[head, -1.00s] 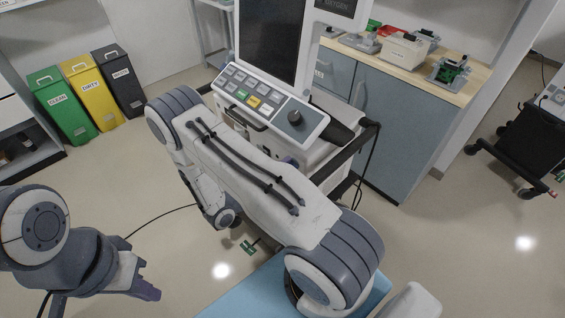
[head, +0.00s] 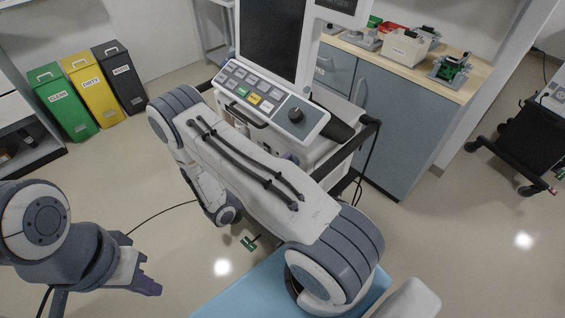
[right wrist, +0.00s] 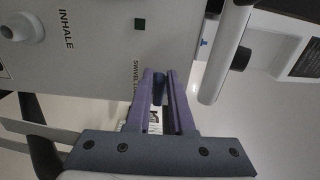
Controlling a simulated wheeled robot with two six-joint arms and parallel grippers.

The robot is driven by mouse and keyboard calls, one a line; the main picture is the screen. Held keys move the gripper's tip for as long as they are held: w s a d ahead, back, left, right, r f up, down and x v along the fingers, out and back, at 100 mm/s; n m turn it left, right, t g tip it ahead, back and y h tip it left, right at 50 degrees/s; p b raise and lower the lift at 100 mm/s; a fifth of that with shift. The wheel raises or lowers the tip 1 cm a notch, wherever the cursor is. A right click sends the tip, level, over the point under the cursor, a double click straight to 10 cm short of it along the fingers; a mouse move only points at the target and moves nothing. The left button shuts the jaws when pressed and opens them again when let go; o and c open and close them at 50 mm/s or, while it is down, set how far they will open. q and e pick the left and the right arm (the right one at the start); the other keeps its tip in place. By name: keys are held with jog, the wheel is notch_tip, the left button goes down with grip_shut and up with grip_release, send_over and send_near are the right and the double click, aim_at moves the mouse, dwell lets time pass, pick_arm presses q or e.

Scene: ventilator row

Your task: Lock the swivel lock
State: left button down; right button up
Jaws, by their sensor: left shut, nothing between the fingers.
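The ventilator's panel fills the upper left of the right wrist view, with a partly covered "SWIVEL L…" label (right wrist: 135,78). A dark blue piece (right wrist: 159,88), likely the swivel lock, shows between the purple fingers of my right gripper (right wrist: 160,80). The fingers lie close along its two sides; whether they press on it I cannot tell. The lock's turn position is not readable. In the head view my right arm covers most of that side of the ventilator. My left gripper (head: 147,287) is shut and empty at lower left, well away from the ventilator.
A white cylindrical part (right wrist: 224,55) stands out just right of the fingers. The ventilator's control panel (head: 268,100) is behind my right arm. A blue surface (head: 245,292) lies at the bottom. A counter (head: 400,60) is behind, bins (head: 65,108) at left, a black cart (head: 530,140) at right.

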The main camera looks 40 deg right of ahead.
jog(key=shift+o, duration=1.2)
jog(key=s+a+b, duration=0.1)
jog(key=a+b, duration=0.1)
jog(key=a, duration=0.8)
jog(key=shift+a+b, duration=0.25)
jog(key=shift+b, duration=0.05)
jog(key=shift+r, duration=0.1)
